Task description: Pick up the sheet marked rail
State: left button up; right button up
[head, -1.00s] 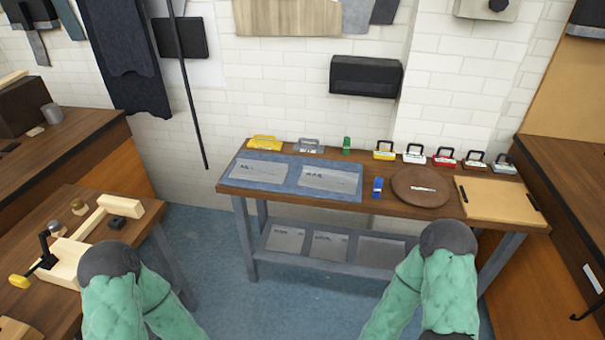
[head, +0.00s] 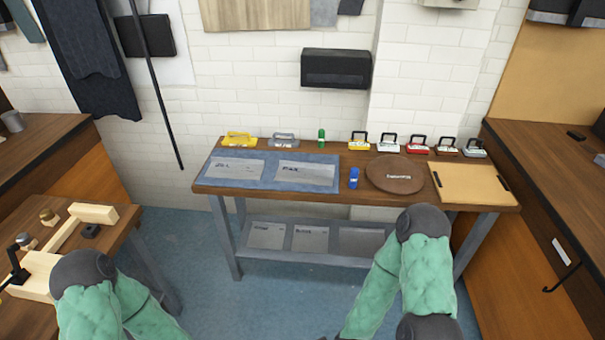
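Two pale grey sheets lie on a blue mat (head: 261,184) at the left of the workbench top: a left sheet (head: 234,169) and a right sheet (head: 304,175). Each bears dark lettering near its top, too small to read with certainty. Several more grey sheets lie on the lower shelf, among them a left one (head: 267,238), a middle one (head: 311,241) and a wide right one (head: 361,245); their marks are also unreadable. Neither gripper is visible.
A yellow-handled tool (head: 239,139), a blue object (head: 354,177), a round brown board (head: 394,173) and a tan board (head: 470,184) are on the bench top (head: 330,197). Side benches stand left (head: 45,150) and right (head: 560,185). Blue floor (head: 270,300) is clear in front.

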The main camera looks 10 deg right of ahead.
aim_at(286, 168)
jog(key=i+l+u, duration=0.4)
jog(key=i+l, duration=0.4)
jog(key=l, duration=0.1)
